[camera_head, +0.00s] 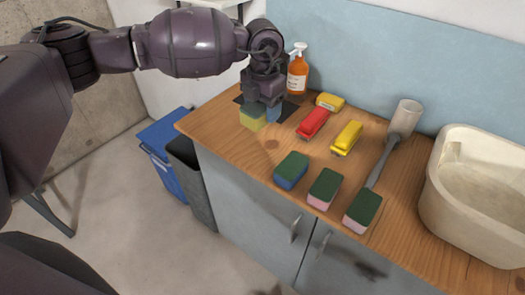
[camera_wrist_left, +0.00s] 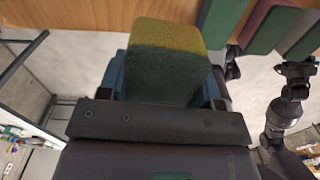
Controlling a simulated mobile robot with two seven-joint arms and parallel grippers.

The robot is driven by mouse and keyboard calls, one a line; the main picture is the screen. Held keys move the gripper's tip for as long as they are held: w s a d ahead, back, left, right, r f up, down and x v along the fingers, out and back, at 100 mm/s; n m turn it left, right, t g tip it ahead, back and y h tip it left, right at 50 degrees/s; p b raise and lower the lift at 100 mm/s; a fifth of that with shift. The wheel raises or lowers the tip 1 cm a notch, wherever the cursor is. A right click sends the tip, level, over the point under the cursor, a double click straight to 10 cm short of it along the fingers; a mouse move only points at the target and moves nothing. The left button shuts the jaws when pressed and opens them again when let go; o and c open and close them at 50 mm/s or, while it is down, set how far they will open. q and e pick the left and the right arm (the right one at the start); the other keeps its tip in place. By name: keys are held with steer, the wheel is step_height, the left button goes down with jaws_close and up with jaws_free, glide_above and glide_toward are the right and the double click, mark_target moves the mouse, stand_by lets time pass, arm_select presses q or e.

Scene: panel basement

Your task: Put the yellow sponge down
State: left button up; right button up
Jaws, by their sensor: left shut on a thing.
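The yellow sponge (camera_head: 253,119), with a dark green scouring face, is in my left gripper (camera_head: 263,104) near the left end of the wooden counter (camera_head: 228,119). The gripper is shut on it, with blue fingers at its sides. In the left wrist view the sponge (camera_wrist_left: 167,66) sits between the fingers, its yellow edge toward the counter. It appears held a little above the counter, but contact is not clear.
An orange spray bottle (camera_head: 298,75) stands behind the gripper. Red (camera_head: 313,123) and yellow (camera_head: 347,138) items lie to the right. Green-topped blue (camera_head: 291,170) and pink (camera_head: 324,188) sponges line the front.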

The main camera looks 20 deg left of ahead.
mark_target(263, 157)
arm_select(q)
step_height(263, 157, down, 14)
steer(key=shift+f, duration=0.25)
stand_by(0.4)
steer(key=shift+f, duration=0.1)
steer(key=o, duration=0.8)
steer(key=shift+f, duration=0.2)
steer(key=r, duration=1.1)
steer(key=shift+w+d, duration=0.15)
steer(key=shift+d, duration=0.1)
